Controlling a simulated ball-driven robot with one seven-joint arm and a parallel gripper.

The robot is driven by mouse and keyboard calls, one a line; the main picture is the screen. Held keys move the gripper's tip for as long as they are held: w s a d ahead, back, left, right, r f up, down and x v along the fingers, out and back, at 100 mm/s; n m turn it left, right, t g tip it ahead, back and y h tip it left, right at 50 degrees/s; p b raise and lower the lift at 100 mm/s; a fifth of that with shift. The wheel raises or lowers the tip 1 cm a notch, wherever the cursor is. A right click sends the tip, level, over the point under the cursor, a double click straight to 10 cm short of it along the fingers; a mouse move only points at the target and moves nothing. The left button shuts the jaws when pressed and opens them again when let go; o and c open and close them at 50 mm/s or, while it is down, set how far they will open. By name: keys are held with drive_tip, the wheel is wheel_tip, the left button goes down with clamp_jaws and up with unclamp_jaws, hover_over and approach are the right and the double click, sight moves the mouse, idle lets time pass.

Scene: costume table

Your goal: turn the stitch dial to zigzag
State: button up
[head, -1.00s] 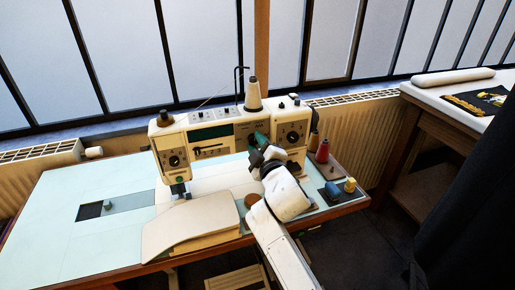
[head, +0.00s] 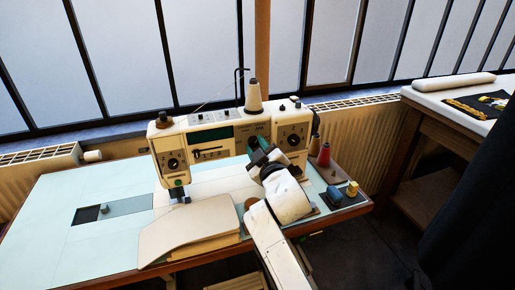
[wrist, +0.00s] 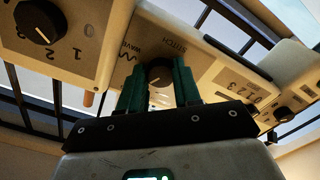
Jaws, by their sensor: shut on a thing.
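The cream sewing machine (head: 215,165) stands on the pale table. My gripper (head: 254,147) is at its front panel, right of the centre, in the head view. In the wrist view, the dark round stitch dial (wrist: 158,74) sits between the two green fingertips of my gripper (wrist: 158,82), which are shut on it. The word STITCH stands above it, and the word WAVE with a wavy line stands to its left. A zigzag mark is not clearly readable. The dial's pointer is too small to read for certain. In the head view, my gripper mostly hides the dial.
Another black dial (wrist: 38,20) with the numbers 1 and 2 is at the upper left of the wrist view. A curved cream board (head: 190,225) lies in front.

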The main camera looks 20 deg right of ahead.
drive_tip(key=shift+d+f, duration=0.1)
drive_tip(key=shift+f, duration=0.15)
drive_tip(key=o, duration=1.1)
drive_tip(key=shift+r, duration=0.15)
drive_tip(key=shift+c, duration=0.2)
drive_tip(key=s, duration=1.1)
drive_tip(key=shift+p, duration=0.45)
drive_tip(key=shift+w, duration=0.1)
